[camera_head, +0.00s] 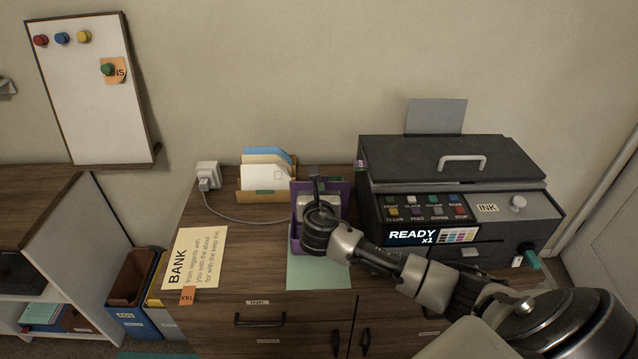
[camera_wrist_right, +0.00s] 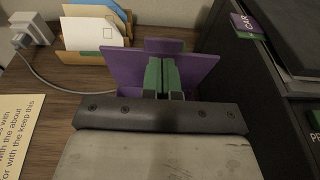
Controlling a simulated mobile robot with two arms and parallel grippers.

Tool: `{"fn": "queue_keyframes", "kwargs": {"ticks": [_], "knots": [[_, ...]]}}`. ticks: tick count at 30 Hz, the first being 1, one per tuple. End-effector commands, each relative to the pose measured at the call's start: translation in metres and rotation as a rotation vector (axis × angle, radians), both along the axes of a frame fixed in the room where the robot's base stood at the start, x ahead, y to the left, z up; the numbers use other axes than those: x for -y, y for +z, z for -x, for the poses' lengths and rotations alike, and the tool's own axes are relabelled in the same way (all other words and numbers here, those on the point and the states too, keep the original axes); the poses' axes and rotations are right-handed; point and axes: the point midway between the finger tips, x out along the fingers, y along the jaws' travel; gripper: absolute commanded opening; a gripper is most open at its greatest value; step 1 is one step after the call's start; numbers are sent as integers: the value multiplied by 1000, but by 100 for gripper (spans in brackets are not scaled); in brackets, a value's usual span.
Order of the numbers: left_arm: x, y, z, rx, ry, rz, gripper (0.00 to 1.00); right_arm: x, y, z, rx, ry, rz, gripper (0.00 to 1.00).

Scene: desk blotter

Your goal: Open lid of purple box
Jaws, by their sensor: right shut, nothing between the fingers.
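The purple box (camera_head: 296,238) stands on the desk left of the printer, largely hidden behind my right arm in the head view. In the right wrist view, a purple panel of the box (camera_wrist_right: 122,66) stands tilted up behind my right gripper (camera_wrist_right: 163,68). A smaller purple piece shows behind that panel. My right gripper is shut and empty, its green fingers together in front of the panel. Whether they touch it I cannot tell. How far the lid is open is also unclear. My left gripper is in neither view.
The dark printer (camera_head: 450,160) stands close on the right. An envelope holder (camera_head: 266,196) and a plugged-in white adapter (camera_head: 208,176) are behind left. A BANK note (camera_head: 196,258) lies at left. Pale green paper (camera_head: 318,277) lies at the front edge. Desk left of the box is partly clear.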

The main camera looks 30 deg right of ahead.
Motion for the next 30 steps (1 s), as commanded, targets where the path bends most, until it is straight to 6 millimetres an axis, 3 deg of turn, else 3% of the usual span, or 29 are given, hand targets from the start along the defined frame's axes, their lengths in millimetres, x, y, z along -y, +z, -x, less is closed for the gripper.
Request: {"fn": "queue_keyframes", "kwargs": {"ticks": [6, 20, 30], "knots": [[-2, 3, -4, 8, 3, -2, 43, 13, 4, -20, 1, -1, 1, 0], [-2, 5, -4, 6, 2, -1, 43, 15, 5, -23, -2, 0, -2, 0], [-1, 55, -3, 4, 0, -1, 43, 25, 16, -39, -102, -1, -67, 0]]}}
